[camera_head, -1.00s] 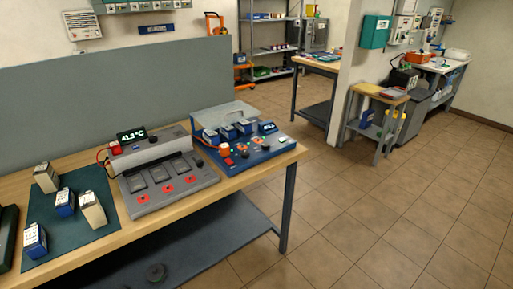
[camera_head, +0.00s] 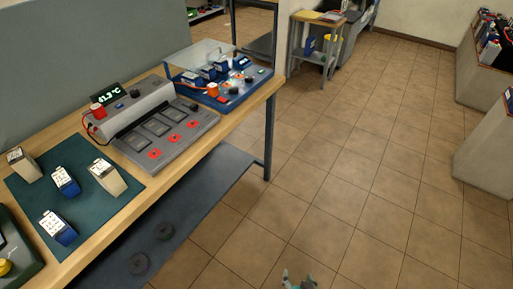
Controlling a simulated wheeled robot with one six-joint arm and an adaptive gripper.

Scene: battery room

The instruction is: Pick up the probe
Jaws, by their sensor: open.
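No thing in view can be surely told as the probe. A small red piece with a dark cable (camera_head: 98,111) sits at the left end of the grey device (camera_head: 147,112), whose display reads about 41.3 °C. What looks like the tip of my gripper (camera_head: 298,281) shows at the bottom edge over the floor. It is open, far from both pieces, and mostly cut off.
Several small battery blocks stand on a dark green mat (camera_head: 98,210). A dark green case (camera_head: 15,250) with a yellow knob is at the left edge. The tiled floor to the right is clear up to the grey counter (camera_head: 488,155).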

